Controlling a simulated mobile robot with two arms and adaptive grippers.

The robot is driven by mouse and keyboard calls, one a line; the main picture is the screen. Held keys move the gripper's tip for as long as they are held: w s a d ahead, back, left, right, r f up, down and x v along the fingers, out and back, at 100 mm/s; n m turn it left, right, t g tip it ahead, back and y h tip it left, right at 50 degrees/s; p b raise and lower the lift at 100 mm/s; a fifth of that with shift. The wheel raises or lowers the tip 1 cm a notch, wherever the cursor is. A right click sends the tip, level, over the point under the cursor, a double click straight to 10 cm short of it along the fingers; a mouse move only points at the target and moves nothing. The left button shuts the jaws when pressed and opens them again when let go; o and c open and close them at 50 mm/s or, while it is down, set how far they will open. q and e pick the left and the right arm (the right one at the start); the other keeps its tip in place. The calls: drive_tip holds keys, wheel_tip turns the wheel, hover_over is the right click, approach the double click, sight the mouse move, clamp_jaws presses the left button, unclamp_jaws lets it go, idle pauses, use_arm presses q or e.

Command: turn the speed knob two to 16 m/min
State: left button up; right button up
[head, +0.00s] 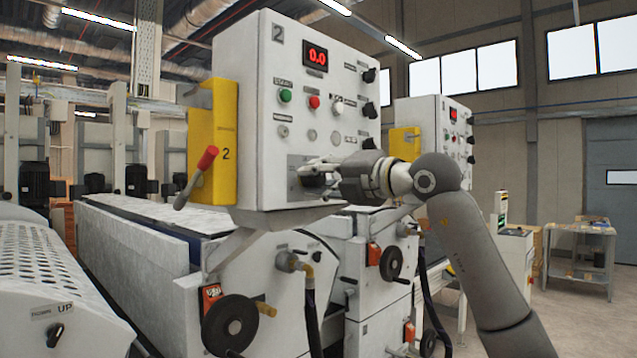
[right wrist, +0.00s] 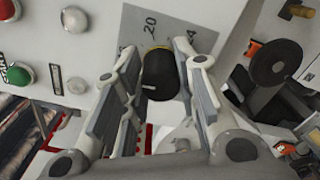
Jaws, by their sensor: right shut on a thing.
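The control panel marked 2 (head: 255,90) faces me in the head view. Its red display (head: 317,56) reads 0.0. A black speed knob (right wrist: 160,74) sits low on this panel and shows between the fingers in the right wrist view. A grey scale plate (right wrist: 140,28) lies behind it, with 20 and 24 readable. A short white mark shows on the knob; the value it points to is unclear. My right gripper (head: 313,171) is shut on the knob, with one finger on each side (right wrist: 157,88). In the head view its fingers mostly hide the knob. My left gripper is out of view.
Green (head: 285,96) and red (head: 314,102) buttons and black selector knobs (head: 369,75) sit above my right gripper. A yellow box (head: 212,140) with a red-handled lever (head: 207,158) is on the panel's left. A second panel (head: 425,110) stands behind. Handwheels (head: 230,325) are below.

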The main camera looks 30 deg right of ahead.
drive_tip(key=shift+s+d+r, duration=0.1)
drive_tip(key=shift+d+r, duration=0.05)
drive_tip(key=shift+r, duration=0.15)
drive_tip(key=o, duration=1)
drive_tip(key=shift+o, duration=0.2)
drive_tip(key=shift+s, duration=0.2)
drive_tip(key=v, duration=1.1)
drive_tip(key=shift+s+f, duration=0.2)
drive_tip(key=shift+f, duration=0.1)
